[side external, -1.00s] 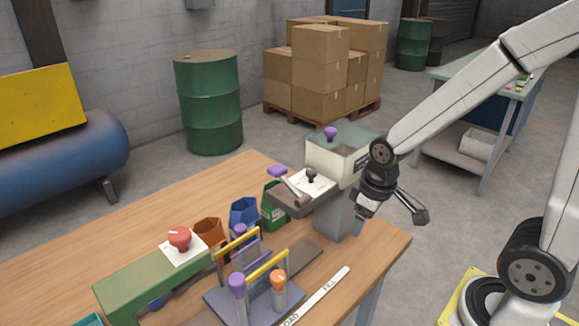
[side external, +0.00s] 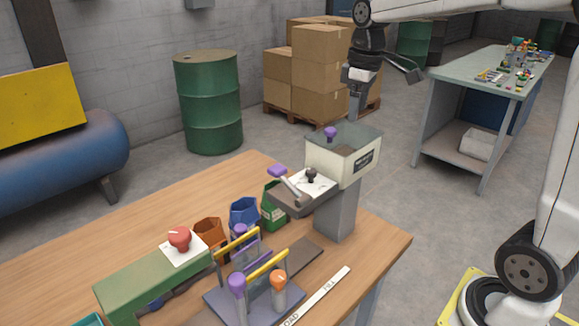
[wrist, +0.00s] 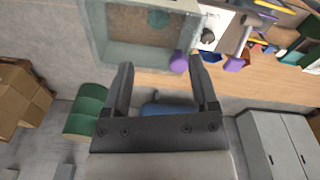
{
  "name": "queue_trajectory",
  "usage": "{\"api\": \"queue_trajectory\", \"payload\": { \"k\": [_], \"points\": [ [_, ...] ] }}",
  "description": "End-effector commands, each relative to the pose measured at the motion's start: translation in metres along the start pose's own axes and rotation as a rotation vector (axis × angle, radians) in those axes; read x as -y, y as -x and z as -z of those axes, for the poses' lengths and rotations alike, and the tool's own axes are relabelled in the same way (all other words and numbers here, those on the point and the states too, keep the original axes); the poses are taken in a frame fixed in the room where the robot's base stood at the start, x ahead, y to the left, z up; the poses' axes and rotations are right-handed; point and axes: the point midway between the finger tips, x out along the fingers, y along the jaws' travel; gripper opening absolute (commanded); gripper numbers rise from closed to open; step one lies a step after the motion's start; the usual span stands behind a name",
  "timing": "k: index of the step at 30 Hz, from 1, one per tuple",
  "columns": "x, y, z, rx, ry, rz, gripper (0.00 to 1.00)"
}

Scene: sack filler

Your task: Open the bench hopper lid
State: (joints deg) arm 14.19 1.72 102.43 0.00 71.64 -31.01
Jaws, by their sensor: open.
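The bench hopper (side external: 335,167) is a cream box with a dark label, on a grey pedestal at the table's far right corner. Its see-through lid (side external: 356,136) looks shut, lying flat on top. A purple knob (side external: 330,133) stands at the lid's left edge. My gripper (side external: 356,116) is above the hopper, pointing down, open and empty. In the wrist view, the purple knob (wrist: 178,63) appears between the fingers of my gripper (wrist: 161,67), closer to the right finger. The gap in height between fingertips and knob is hard to judge.
Beside the hopper are a purple-ended lever (side external: 279,170) and a dark knob on a white plate (side external: 312,181). Blue (side external: 244,212), orange (side external: 208,231) and green bins stand nearby. A rack with yellow bars (side external: 267,265) is in front.

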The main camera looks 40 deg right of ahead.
Motion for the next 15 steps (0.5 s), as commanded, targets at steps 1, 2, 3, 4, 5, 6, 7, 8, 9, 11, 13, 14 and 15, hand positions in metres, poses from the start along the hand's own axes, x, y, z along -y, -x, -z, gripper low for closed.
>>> {"api": "queue_trajectory", "payload": {
  "k": [1,2,3,4,5,6,7,8,9,11,13,14,15],
  "points": [
    [0.003,0.005,0.012,0.010,-0.015,0.007,0.76],
    [0.004,0.008,0.017,0.016,-0.029,0.011,0.76],
    [0.006,0.012,0.024,0.024,-0.044,0.016,0.76],
    [0.008,0.014,0.028,0.031,-0.055,0.020,0.76],
    [0.009,0.017,0.032,0.036,-0.066,0.022,0.76],
    [0.011,0.020,0.037,0.043,-0.079,0.026,0.76],
    [0.013,0.021,0.040,0.047,-0.086,0.027,0.76],
    [0.014,0.023,0.042,0.052,-0.094,0.029,0.76],
    [0.015,0.025,0.045,0.055,-0.102,0.030,0.76],
    [0.016,0.027,0.048,0.062,-0.112,0.033,0.76],
    [0.017,0.028,0.050,0.064,-0.118,0.034,0.76],
    [0.018,0.029,0.051,0.065,-0.119,0.034,0.76],
    [0.018,0.029,0.051,0.066,-0.120,0.034,0.76]
  ]
}}
